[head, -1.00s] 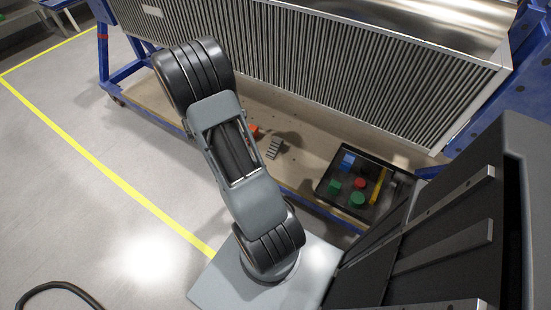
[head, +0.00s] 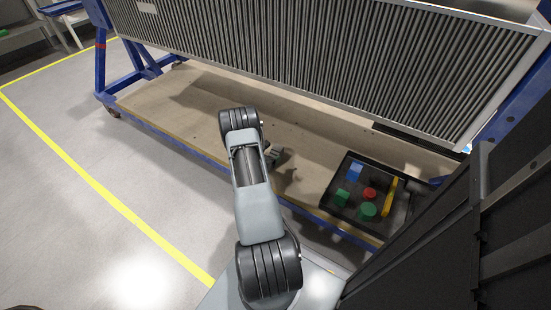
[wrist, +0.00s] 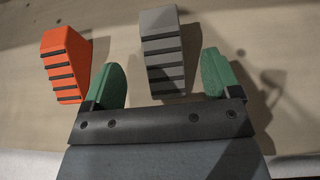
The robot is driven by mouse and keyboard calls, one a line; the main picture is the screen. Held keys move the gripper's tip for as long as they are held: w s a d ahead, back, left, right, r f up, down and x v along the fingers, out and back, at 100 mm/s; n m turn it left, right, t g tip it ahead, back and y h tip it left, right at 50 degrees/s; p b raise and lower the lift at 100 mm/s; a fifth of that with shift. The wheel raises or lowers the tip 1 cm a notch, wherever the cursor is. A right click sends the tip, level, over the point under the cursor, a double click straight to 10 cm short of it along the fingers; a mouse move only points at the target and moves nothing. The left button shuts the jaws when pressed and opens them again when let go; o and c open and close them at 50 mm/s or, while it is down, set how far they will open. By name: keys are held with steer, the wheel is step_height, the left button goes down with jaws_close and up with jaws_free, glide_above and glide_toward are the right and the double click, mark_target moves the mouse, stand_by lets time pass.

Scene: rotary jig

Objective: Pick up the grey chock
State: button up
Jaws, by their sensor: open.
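The grey chock (wrist: 162,50) is a ribbed wedge with dark stripes, standing on the tan board in the wrist view. My gripper (wrist: 163,72) is open, with its two green fingers apart. The chock's near striped end lies between the fingers as seen in the picture, nearer the right finger. No contact shows, and I cannot tell how far above the board the fingers are. In the head view my arm hides most of this spot, and I cannot make out the chock there.
An orange chock (wrist: 65,62) stands just left of the left finger. A black tray (head: 328,196) with several coloured pieces lies to the right on the wooden deck (head: 180,98). A large ribbed panel (head: 300,50) hangs above the deck.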

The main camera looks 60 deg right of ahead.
mark_target(276, 151)
steer(key=b+x, duration=0.2)
steer(key=x, duration=0.3)
steer(key=shift+d+f+b, duration=0.2)
steer(key=shift+d+b, duration=0.1)
steer(key=shift+d, duration=0.05)
steer(key=shift+d+f, duration=0.1)
steer(key=shift+d, duration=0.4)
steer(key=shift+c, duration=0.2)
steer(key=c, duration=1)
steer(key=shift+c, duration=0.6)
